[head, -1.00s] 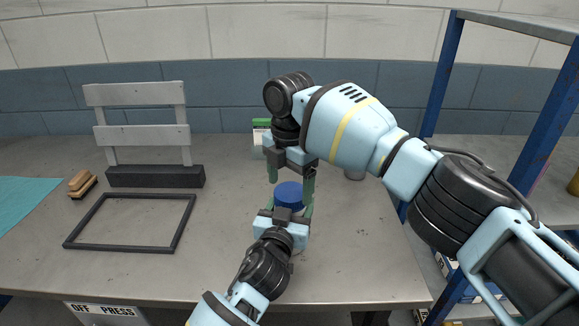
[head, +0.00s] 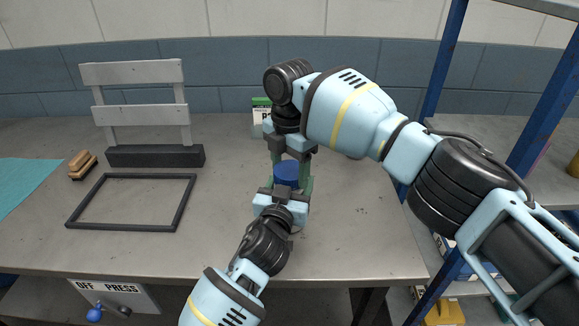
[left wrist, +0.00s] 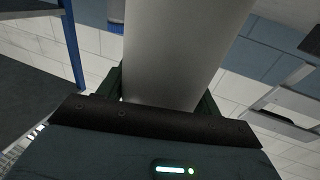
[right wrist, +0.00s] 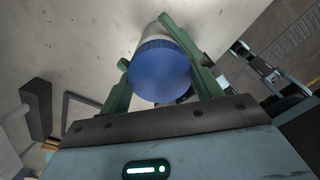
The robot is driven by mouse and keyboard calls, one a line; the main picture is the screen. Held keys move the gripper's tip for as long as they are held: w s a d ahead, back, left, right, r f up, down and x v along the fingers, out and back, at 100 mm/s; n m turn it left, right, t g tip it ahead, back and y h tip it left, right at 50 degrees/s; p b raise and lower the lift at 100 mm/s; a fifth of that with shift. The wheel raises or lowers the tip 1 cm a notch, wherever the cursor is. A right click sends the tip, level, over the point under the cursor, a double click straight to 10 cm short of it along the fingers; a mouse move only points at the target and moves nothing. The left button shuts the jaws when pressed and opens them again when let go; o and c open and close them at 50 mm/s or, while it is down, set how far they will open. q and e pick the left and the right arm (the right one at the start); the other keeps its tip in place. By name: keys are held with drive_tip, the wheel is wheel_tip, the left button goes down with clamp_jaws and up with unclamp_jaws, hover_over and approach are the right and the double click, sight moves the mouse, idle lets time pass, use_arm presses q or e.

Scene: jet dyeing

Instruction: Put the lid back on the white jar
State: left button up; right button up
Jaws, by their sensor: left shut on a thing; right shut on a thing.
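The blue lid (head: 287,173) sits between the fingers of my right gripper (head: 290,158), which comes down from above. In the right wrist view the lid (right wrist: 160,75) is held between the two green fingers, with the white jar (right wrist: 152,32) directly behind it. My left gripper (head: 283,198) is below, shut on the jar. In the left wrist view the pale jar wall (left wrist: 178,50) fills the space between the fingers. In the head view the grippers hide most of the jar. I cannot tell whether the lid is fully seated.
A brush (head: 82,165) and teal cloth (head: 22,183) lie further left. A green-topped box (head: 261,108) is behind the grippers. Blue shelving (head: 440,100) stands at the right.

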drive_tip(key=shift+m, duration=1.2)
drive_tip(key=o, duration=1.1)
drive_tip(key=shift+r, duration=2.25)
drive_tip(key=shift+c, duration=0.5)
